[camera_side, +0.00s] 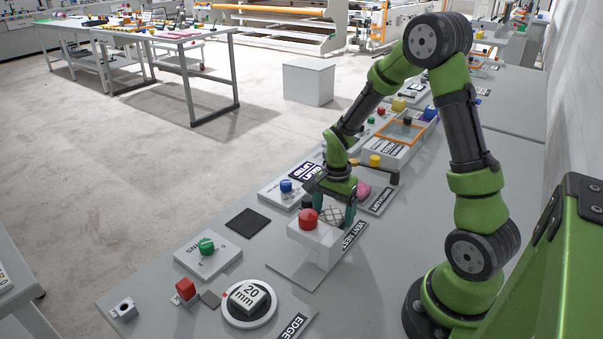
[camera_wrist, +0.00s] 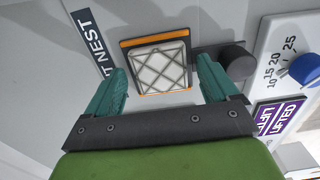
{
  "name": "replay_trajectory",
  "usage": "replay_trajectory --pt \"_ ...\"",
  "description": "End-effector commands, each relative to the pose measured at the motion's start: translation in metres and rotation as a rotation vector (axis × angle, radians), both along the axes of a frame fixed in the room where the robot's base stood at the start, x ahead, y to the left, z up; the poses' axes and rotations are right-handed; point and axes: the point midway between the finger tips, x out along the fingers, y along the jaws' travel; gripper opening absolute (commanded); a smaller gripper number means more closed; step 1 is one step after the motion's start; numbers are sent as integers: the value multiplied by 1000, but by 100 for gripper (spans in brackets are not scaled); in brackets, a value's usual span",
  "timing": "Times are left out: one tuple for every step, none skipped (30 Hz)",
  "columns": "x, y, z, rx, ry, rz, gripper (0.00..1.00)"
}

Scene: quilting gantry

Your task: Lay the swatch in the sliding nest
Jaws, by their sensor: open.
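The swatch (camera_wrist: 158,68) is a pale square with a dark diamond lattice. In the wrist view it lies inside a dark square frame, the nest (camera_wrist: 155,41), with orange strips along its top and bottom edges. In the side view the swatch (camera_side: 331,214) shows under my gripper, beside a red knob (camera_side: 308,219) on a white block. My gripper (camera_wrist: 162,66) is open, with one teal finger at each side of the swatch; whether they touch it I cannot tell. In the side view my gripper (camera_side: 337,214) is low over the block, partly hiding the nest.
A label reading VENT NEST (camera_side: 354,236) lies beside the block. A dark round knob (camera_wrist: 237,61) stands close to the right finger. A dial panel with a blue knob (camera_side: 286,187), a pink item (camera_side: 362,192) and a black square (camera_side: 248,223) are nearby.

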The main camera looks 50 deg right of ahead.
Motion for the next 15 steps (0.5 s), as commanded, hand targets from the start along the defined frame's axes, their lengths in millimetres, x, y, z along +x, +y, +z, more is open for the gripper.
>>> replay_trajectory --pt "0 0 0 0 0 0 87" --pt "0 0 1 0 -1 0 87" --pt "0 0 3 0 -1 0 87" --pt "0 0 5 -1 -2 -1 87" --pt "1 0 7 -1 -3 0 87" --pt "1 -1 12 -2 -4 1 87" --pt "1 -1 17 -3 -4 1 87" --pt "2 -1 22 -4 -6 2 87" --pt "1 -1 30 -3 -6 0 87" --pt "1 0 37 -3 -7 0 87" --pt "1 0 43 -3 -7 0 87" --pt "1 -1 52 -3 -7 0 87" --pt "2 -1 59 -4 -8 0 87" --pt "1 0 66 -3 -8 1 87" --pt "1 0 75 -3 -8 1 87"
